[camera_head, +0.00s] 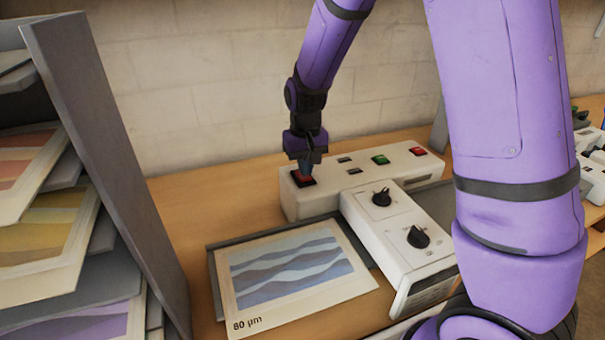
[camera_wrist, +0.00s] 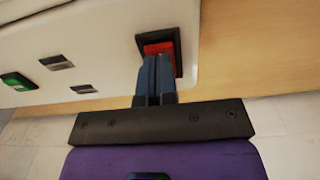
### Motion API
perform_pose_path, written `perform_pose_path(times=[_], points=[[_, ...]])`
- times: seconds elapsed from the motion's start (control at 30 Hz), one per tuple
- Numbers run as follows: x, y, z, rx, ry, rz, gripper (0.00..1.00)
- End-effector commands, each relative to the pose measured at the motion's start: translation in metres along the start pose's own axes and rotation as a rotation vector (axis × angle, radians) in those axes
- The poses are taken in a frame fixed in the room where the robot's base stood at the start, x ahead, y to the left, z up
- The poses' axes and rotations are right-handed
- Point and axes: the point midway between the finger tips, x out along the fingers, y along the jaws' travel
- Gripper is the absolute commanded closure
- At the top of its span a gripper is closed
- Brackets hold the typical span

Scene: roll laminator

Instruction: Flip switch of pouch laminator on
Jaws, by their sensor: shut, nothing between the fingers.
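The pouch laminator (camera_head: 318,199) is a white body on the wooden bench, with a row of switches and buttons along its rear top and two black knobs on its front part. A red rocker switch (camera_head: 303,178) in a black frame sits at its left end; it also shows in the wrist view (camera_wrist: 160,47). My gripper (camera_head: 306,167) is shut and empty, pointing down at the red switch. In the wrist view its fingertips (camera_wrist: 156,57) reach the near edge of the switch and hide part of it. I cannot tell whether they touch it.
A green button (camera_head: 380,159) and another red switch (camera_head: 418,151) sit further right on the laminator. A sheet marked 80 µm (camera_head: 240,300) lies in front. A grey divider and stacked prints (camera_head: 45,235) stand at left. A block wall is behind.

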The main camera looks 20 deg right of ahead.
Motion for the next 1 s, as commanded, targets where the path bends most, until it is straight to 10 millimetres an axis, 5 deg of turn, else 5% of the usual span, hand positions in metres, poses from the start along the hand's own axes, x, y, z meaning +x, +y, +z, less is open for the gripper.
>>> perform_pose_path(times=[1.0], points=[[0.013, 0.000, 0.000, 0.000, 0.000, 0.000, 1.00]])
